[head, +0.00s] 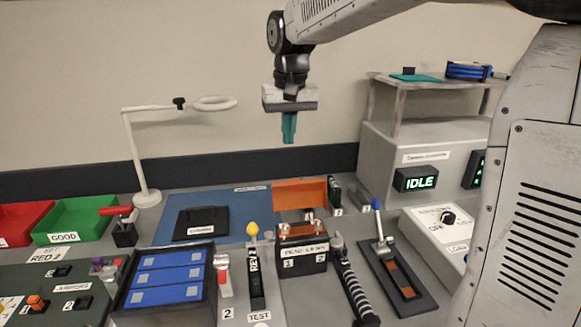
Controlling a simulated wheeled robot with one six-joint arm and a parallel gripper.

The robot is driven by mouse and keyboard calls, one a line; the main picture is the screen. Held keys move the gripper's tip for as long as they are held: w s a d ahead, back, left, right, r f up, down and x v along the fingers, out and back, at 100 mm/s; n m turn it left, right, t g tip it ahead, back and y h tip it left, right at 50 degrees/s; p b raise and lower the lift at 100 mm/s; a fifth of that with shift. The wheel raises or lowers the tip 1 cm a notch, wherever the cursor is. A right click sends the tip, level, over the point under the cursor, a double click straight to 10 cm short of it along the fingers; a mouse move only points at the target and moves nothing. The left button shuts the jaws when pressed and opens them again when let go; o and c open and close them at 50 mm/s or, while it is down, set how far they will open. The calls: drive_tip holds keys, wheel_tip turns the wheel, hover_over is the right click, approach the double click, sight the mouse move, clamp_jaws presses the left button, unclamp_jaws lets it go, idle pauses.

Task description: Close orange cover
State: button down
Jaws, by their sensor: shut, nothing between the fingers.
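The orange cover (300,193) stands raised at the back of a dark box (303,258) labelled 1 and 2. The cover looks upright, and metal terminals show in front of it on top of the box. My gripper (289,140) hangs in the air above and behind the cover, pointing down. Its teal fingers are shut with nothing between them, and it is clear of the cover.
A lever with a yellow knob (252,230) stands left of the box. A blue-knobbed lever (377,205) and a striped cylinder (352,285) are on its right. A white ring stand (140,160), green bin (78,220) and blue mat (255,205) lie further left.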

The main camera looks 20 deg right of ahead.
sight(298, 194)
wheel_tip(298, 194, down, 9)
drive_tip(key=s, duration=0.3)
drive_tip(key=shift+a, duration=0.3)
drive_tip(key=shift+a+r, duration=0.1)
idle(0.3)
